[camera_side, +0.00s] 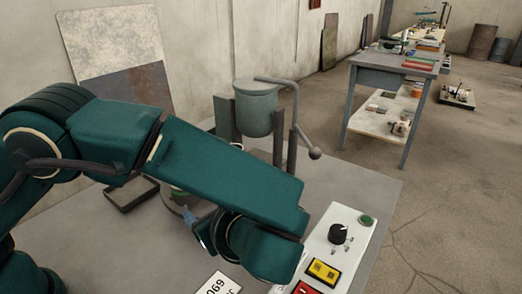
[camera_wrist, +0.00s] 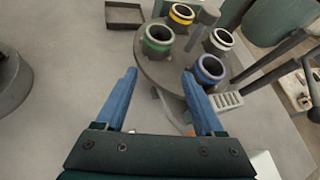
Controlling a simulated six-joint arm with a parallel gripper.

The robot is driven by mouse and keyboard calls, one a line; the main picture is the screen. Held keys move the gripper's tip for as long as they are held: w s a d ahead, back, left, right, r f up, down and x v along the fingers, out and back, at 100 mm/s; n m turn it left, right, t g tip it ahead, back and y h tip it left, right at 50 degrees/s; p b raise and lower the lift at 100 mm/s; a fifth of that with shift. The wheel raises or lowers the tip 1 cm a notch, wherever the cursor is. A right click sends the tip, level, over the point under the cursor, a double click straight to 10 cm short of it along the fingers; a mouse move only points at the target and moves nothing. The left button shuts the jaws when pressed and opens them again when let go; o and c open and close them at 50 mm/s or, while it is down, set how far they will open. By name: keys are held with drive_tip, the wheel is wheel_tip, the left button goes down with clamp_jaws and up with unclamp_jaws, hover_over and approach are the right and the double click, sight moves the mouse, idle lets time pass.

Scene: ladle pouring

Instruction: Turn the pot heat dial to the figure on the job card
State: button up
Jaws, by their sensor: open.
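The heat dial (camera_side: 338,234) is a black knob on a white control panel (camera_side: 318,246) at the lower right of the side view. Its setting is too small to read. The job card (camera_side: 218,285) lies on the table, cut by the bottom edge; its figure looks like "069" from this side, and the rest is cut off. My gripper (camera_wrist: 159,74) is open and empty, its blue fingers spread in the wrist view. It is left of the panel, apart from the dial, near the carousel (camera_wrist: 165,72). The dial does not show in the wrist view.
The carousel holds several cups with coloured rings. A grey-green pot (camera_side: 257,108) with a bent handle stands behind it between posts. An empty dark tray (camera_side: 131,195) lies to the left. The panel also has a green button (camera_side: 366,220), a yellow block (camera_side: 323,271) and a red one (camera_side: 306,288).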

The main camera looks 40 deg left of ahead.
drive_tip(key=w+a+r+m+t+y, duration=0.1)
drive_tip(key=w+a+r+m+t, duration=0.2)
drive_tip(key=t, duration=0.1)
drive_tip(key=m+t+h, duration=0.5)
drive_tip(key=m+h, duration=0.9)
approach(335, 234)
drive_tip(key=x, duration=0.4)
drive_tip(key=shift+w+a+r, duration=0.1)
drive_tip(key=shift+w+a, duration=0.05)
drive_tip(key=shift+w, duration=0.35)
drive_tip(key=shift+w+d+g, duration=0.1)
drive_tip(key=shift+d+g, duration=0.15)
drive_tip(key=shift+g, duration=0.05)
drive_tip(key=shift+x, duration=2.45)
drive_tip(key=shift+a, duration=0.1)
